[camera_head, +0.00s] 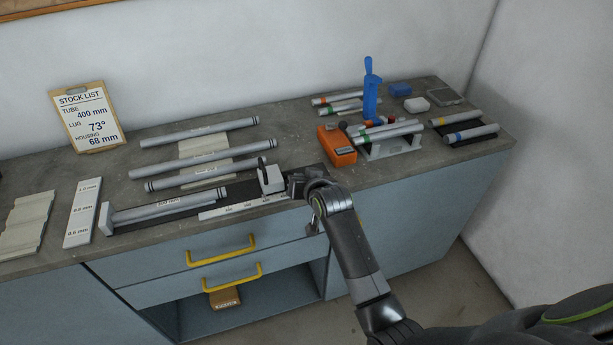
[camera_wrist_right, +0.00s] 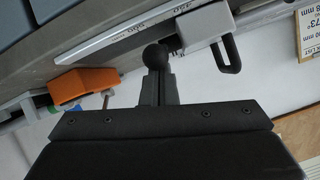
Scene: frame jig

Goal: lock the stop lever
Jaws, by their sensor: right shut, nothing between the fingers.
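The stop (camera_head: 272,180) is a pale block at the right end of the dark measuring rail, with a black loop-shaped handle (camera_head: 263,163) standing up from it. In the right wrist view the block (camera_wrist_right: 196,27) and its black loop (camera_wrist_right: 229,52) are at the upper right. My right gripper (camera_head: 298,184) is just right of the block; its shut fingers (camera_wrist_right: 156,88) hold nothing. A round black knob (camera_wrist_right: 155,56) shows at the fingertips. I cannot tell whether it touches them or belongs to the stop lever. My left gripper is not in view.
A grey tube (camera_head: 165,212) lies along the rail, beside the white scale (camera_head: 235,206). More tubes (camera_head: 205,163) lie behind. An orange tool (camera_head: 337,146) and a tube rack (camera_head: 392,150) stand to the right of my gripper. Yellow drawer handles (camera_head: 222,250) jut out below.

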